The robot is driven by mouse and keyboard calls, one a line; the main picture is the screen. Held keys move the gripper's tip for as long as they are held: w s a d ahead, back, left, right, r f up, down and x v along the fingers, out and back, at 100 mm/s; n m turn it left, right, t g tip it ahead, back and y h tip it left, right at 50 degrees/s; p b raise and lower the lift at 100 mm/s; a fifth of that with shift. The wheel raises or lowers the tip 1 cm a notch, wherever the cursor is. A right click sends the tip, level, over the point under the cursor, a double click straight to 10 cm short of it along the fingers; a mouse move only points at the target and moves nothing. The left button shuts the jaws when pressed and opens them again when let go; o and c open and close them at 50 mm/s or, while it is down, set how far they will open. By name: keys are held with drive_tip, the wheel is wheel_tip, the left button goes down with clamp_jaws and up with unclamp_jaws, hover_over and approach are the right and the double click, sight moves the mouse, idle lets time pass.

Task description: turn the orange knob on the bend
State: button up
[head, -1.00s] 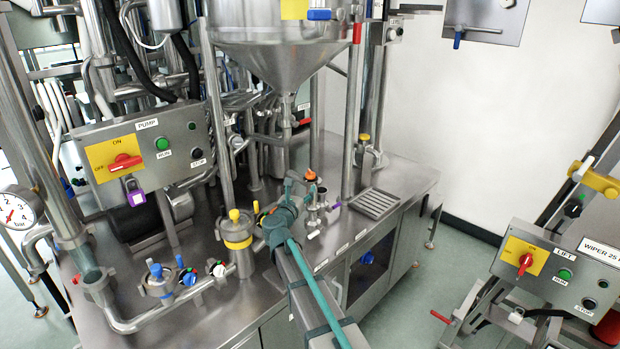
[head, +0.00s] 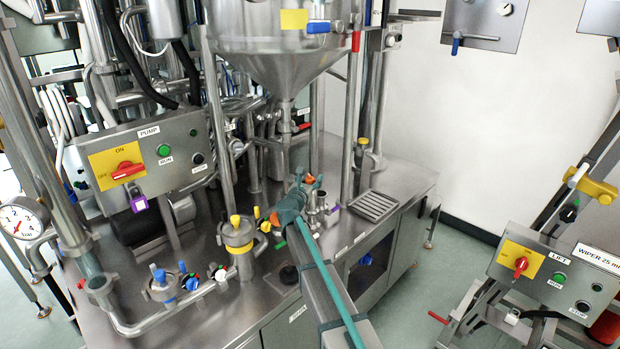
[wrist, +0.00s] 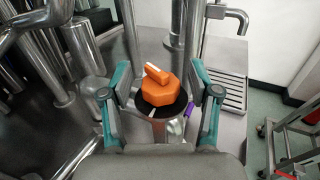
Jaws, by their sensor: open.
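The orange knob (wrist: 160,95) is in the middle of the wrist view, with a raised bar handle on a faceted body and a dark collar under it. It sits on a metal pipe fitting. In the head view the orange knob (head: 309,180) shows only in part, beside my gripper's fingers. My gripper (wrist: 161,84), with teal fingers, is open. One finger is on each side of the knob, with gaps visible between. In the head view my gripper (head: 305,183) is at the knob, and my arm hides part of the fitting.
A metal drain grate (head: 373,205) lies right of the knob. A vertical post (head: 350,130) stands close behind it, and a steel hopper (head: 275,60) hangs above. A purple part (wrist: 188,109) sits close to the right finger.

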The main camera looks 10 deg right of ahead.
clamp_jaws()
idle(0.3)
